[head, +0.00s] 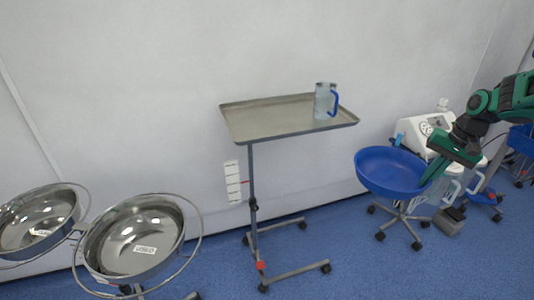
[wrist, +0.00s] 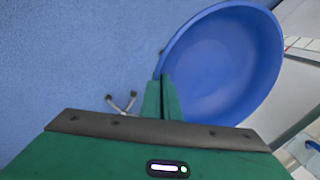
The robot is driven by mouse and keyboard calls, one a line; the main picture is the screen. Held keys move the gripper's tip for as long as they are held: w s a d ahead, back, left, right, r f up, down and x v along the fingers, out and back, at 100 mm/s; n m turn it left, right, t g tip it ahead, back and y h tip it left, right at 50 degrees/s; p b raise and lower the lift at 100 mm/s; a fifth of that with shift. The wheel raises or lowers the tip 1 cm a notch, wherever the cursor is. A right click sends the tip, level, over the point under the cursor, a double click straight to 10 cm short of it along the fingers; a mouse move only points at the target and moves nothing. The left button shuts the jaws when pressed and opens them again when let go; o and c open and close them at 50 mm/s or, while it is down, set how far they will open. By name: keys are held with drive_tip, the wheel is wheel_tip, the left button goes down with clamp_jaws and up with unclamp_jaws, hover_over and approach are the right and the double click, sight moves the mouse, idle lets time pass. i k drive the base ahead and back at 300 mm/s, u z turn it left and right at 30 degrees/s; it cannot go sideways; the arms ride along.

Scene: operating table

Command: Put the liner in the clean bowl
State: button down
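The liner is a blue, bowl-shaped basin (head: 393,168) above a wheeled stand at the right of the head view. It fills the upper right of the wrist view (wrist: 222,65). My gripper (head: 430,178) comes down at its right rim. In the wrist view my gripper's fingers (wrist: 162,95) are close together on the rim, shut on it. I cannot tell whether the liner rests on the stand. Two steel bowls sit in ring stands at the left: a nearer one (head: 118,240) and a farther one (head: 38,215). Both carry a small white label inside; I cannot read them surely.
A steel tray table (head: 270,120) stands in the middle, with a clear, blue-handled jug (head: 322,101) on it. A white machine (head: 425,130) and other wheeled equipment stand behind and beside my arm. Blue floor (head: 225,270) lies open in front, around the wheeled feet.

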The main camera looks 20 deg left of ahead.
sight(39, 225)
drive_tip(key=u, duration=0.2)
drive_tip(key=i, duration=0.1)
drive_tip(key=u, duration=2.4)
drive_tip(key=i, duration=0.85)
drive_tip(key=z, duration=0.15)
